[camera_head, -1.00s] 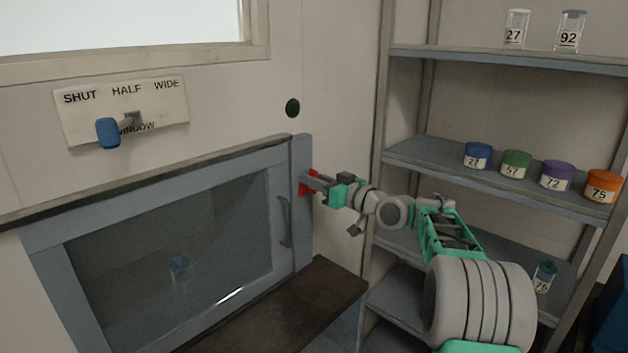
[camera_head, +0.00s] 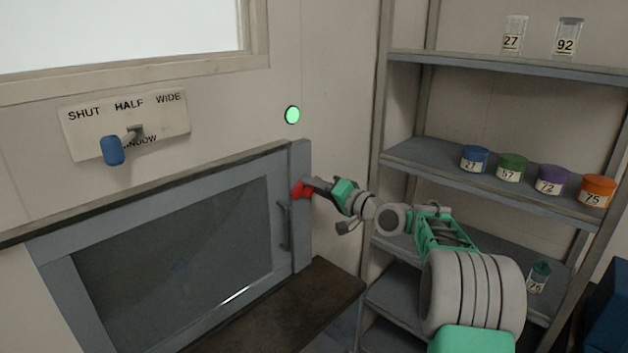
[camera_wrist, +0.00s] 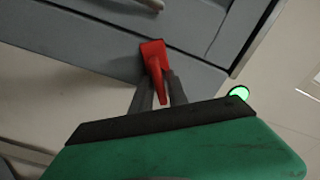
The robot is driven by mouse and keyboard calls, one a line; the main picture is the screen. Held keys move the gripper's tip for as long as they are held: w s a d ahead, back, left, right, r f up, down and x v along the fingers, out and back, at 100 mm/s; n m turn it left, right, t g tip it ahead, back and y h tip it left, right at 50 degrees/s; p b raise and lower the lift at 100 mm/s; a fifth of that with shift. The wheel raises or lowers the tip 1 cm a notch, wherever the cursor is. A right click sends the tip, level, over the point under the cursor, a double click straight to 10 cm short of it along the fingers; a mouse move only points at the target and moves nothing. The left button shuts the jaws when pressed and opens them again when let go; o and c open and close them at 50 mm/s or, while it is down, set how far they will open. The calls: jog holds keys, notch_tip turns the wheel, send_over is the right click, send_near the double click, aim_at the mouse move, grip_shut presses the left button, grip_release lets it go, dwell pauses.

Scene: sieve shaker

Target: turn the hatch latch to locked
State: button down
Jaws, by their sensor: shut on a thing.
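The red hatch latch (camera_head: 301,189) sits on the right frame post of the grey hatch (camera_head: 300,240). It now lies roughly sideways across the post. In the wrist view the red latch (camera_wrist: 154,62) has its narrow end between my two fingers. My gripper (camera_head: 313,187) is shut on the latch; it also shows in the wrist view (camera_wrist: 161,92). The hatch is closed, with a dark glass pane (camera_head: 180,245) and a grey handle (camera_head: 284,226). A round lamp (camera_head: 292,115) above the latch glows green.
A window lever with a blue knob (camera_head: 113,151) is on a plate (camera_head: 80,135) marked SHUT, HALF, WIDE. A shelf unit (camera_head: 420,160) with numbered jars stands right, behind my arm. A dark ledge (camera_head: 290,305) juts out below the hatch.

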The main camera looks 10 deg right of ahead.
jog(key=m+p, duration=0.2)
jog(key=m, duration=0.1)
jog(key=shift+r+m, duration=0.1)
jog(key=shift+m, duration=0.2)
jog(key=shift+f+m+p, duration=0.2)
jog(key=shift+m+p, duration=0.85)
jog(key=shift+m, duration=0.45)
jog(key=c, duration=1.5)
grip_release()
jog(key=shift+f, duration=0.1)
jog(key=b+v, duration=0.2)
jog(key=v, duration=0.5)
jog(key=shift+s+d+b, duration=0.2)
jog(key=shift+d+b, duration=0.1)
